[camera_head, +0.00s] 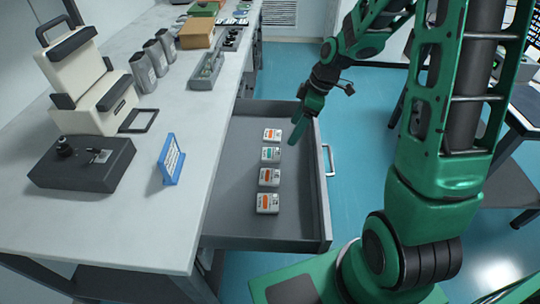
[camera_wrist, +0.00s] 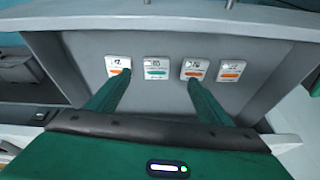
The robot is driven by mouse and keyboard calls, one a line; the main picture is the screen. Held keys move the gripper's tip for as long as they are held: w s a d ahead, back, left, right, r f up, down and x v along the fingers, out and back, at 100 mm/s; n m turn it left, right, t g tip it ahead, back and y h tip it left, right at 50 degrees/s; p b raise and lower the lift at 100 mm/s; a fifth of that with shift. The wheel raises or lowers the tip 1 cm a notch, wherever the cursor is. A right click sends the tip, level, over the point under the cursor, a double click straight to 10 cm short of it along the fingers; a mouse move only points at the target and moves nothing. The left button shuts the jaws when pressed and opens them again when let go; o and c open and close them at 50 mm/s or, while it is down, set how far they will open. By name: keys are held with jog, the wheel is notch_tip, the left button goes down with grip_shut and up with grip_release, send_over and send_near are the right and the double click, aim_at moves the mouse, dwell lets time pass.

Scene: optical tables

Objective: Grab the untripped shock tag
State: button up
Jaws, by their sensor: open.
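Several small white tags lie in a row in the open grey drawer. Three show an orange mark: the far one (camera_head: 272,135), the third (camera_head: 269,177) and the nearest (camera_head: 268,203). One, second from the far end, shows a teal mark (camera_head: 271,154). In the wrist view the teal-marked tag (camera_wrist: 156,68) is second from the left, between two orange-marked tags (camera_wrist: 118,66) (camera_wrist: 195,69). My green gripper (camera_head: 296,133) is over the drawer near the far tags. In the wrist view its fingers (camera_wrist: 157,79) are open and empty, spread to either side of the teal-marked tag's line.
The drawer (camera_head: 235,215) has raised walls and a handle (camera_head: 329,160) on its right. On the bench (camera_head: 140,225) stand a blue-framed sign (camera_head: 171,160), a dark box (camera_head: 80,165), a cream instrument (camera_head: 80,75), and grey devices. Blue floor lies beyond the drawer.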

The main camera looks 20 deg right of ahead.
notch_tip(320, 180, down, 2)
jog(key=w+a+n, duration=0.1)
jog(key=w+a, duration=0.1)
send_near(271, 153)
jog(key=shift+w+f+n+y, duration=0.1)
jog(key=shift+f+n+y, duration=0.25)
jog(key=shift+f, duration=0.65)
jog(key=shift+x, duration=2.95)
jog(key=c, duration=1.1)
